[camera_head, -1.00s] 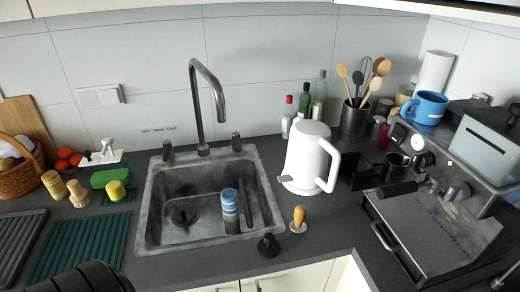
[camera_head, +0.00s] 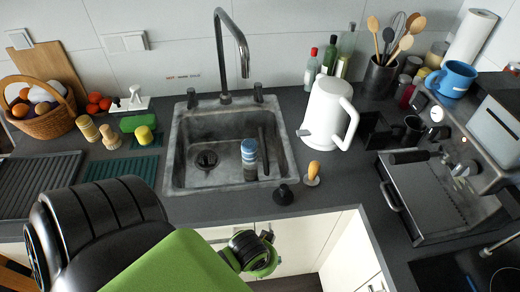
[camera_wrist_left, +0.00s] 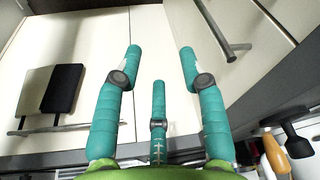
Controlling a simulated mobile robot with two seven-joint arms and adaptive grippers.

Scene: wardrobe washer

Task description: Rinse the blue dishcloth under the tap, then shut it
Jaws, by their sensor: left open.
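The tap (camera_head: 222,50) is a tall curved metal spout behind the sink (camera_head: 180,150), with a knob on its left (camera_head: 191,98) and one on its right (camera_head: 258,93). No water shows under it. No clearly blue dishcloth is seen; two cloths, one grey-brown (camera_wrist_left: 35,90) and one very dark (camera_wrist_left: 63,88), are on a door bar in the left wrist view. I cannot tell whether either is the blue one. My left gripper (camera_wrist_left: 160,62) has its teal fingers spread and empty, in front of the cabinet doors below the counter. My right gripper is out of view.
A blue-and-white cylinder (camera_head: 249,158) stands in the sink. A white jug (camera_head: 327,112), wooden-handled tool (camera_head: 313,173) and black knobbed item (camera_head: 284,195) are to its right. A coffee machine (camera_head: 450,185) stands further right. Drying mats and a basket (camera_head: 42,120) are left.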

